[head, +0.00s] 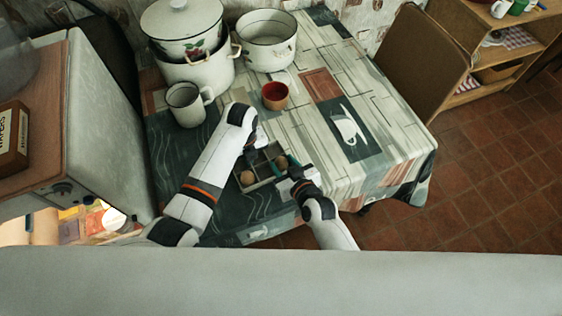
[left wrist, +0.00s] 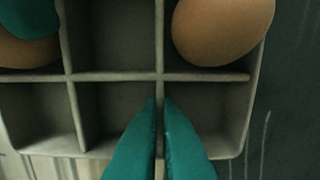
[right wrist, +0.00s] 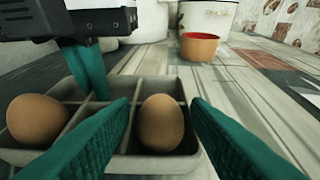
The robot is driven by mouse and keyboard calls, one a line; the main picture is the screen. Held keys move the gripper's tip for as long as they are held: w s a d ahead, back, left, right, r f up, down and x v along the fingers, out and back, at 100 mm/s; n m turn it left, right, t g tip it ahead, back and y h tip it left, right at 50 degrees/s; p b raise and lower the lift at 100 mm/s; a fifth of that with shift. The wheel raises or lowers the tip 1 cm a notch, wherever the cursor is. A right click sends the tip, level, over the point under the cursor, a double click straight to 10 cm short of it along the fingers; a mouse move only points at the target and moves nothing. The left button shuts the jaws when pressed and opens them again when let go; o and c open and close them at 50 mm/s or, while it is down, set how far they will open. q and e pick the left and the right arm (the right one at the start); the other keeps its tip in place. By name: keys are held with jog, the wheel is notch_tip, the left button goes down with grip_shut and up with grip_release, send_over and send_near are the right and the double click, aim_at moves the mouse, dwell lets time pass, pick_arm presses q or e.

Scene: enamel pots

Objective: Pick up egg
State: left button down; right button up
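A grey divided egg tray (head: 262,183) stands near the table's front edge with two brown eggs in it. One egg (right wrist: 160,122) lies between the fingers of my open right gripper (right wrist: 159,104); I cannot tell whether they touch it. A teal finger partly hides this egg (left wrist: 28,52) in the left wrist view. The other egg (right wrist: 37,120) sits in a near corner compartment, and shows whole in the head view (head: 247,178). My left gripper (left wrist: 160,99) is at the tray's far side, its fingers close together on both sides of a divider wall, pinching it.
A red-lined orange cup (head: 275,97) stands behind the tray. A white enamel mug (head: 186,105), a lidded pot (head: 183,30) and an open pot (head: 267,42) stand farther back. The patterned table (head: 380,90) is clear to the right.

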jog(key=shift+c, duration=1.4)
jog(key=shift+r, duration=0.1)
notch_tip(320, 180, up, 10)
pick_arm(q)
jog(key=c, duration=1.6)
grip_release()
jog(key=shift+o, duration=0.2)
notch_tip(320, 180, up, 12)
